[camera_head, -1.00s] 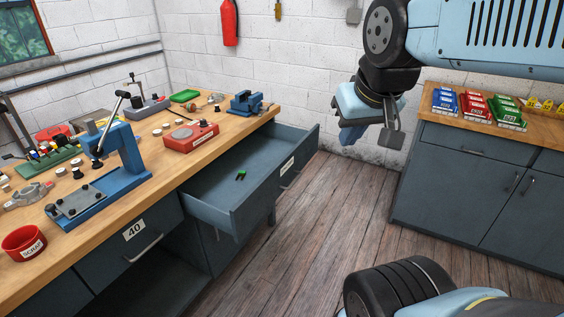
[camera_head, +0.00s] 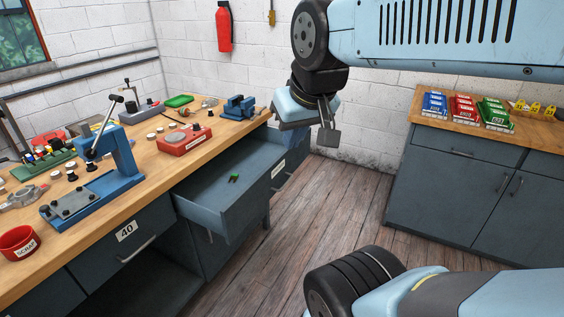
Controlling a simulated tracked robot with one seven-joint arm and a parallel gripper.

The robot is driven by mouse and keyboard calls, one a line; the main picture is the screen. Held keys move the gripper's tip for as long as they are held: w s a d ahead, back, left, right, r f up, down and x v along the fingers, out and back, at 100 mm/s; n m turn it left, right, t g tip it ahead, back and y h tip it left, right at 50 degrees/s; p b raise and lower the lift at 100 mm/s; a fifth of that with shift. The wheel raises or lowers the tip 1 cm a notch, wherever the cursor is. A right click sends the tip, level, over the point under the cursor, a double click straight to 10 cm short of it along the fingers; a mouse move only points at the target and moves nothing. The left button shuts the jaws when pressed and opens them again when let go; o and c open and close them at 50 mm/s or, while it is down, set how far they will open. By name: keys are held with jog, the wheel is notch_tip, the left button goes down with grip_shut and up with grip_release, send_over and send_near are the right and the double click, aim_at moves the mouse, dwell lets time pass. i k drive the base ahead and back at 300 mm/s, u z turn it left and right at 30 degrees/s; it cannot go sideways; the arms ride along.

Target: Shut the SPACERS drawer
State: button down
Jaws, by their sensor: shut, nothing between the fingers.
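A grey-blue drawer (camera_head: 229,208) stands pulled out from the workbench, its open top showing. A white label (camera_head: 278,168) is on its outer front, too small to read. Small green and black parts (camera_head: 234,178) lie on the drawer floor. My gripper (camera_head: 322,130) hangs in the air near the drawer's far front corner, just right of it in the picture. It is shut and empty. I cannot tell whether it touches the drawer front; a gap seems to show.
The wooden workbench (camera_head: 150,190) carries a blue press (camera_head: 115,165), a red tray (camera_head: 184,140), a blue vise (camera_head: 240,106) and a red scrap bin (camera_head: 18,243). A cabinet (camera_head: 450,195) with coloured bins stands right. Wooden floor (camera_head: 310,215) between is clear.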

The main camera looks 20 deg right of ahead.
aim_at(261, 160)
jog(key=u, duration=0.05)
jog(key=i, duration=0.95)
jog(key=z, duration=0.1)
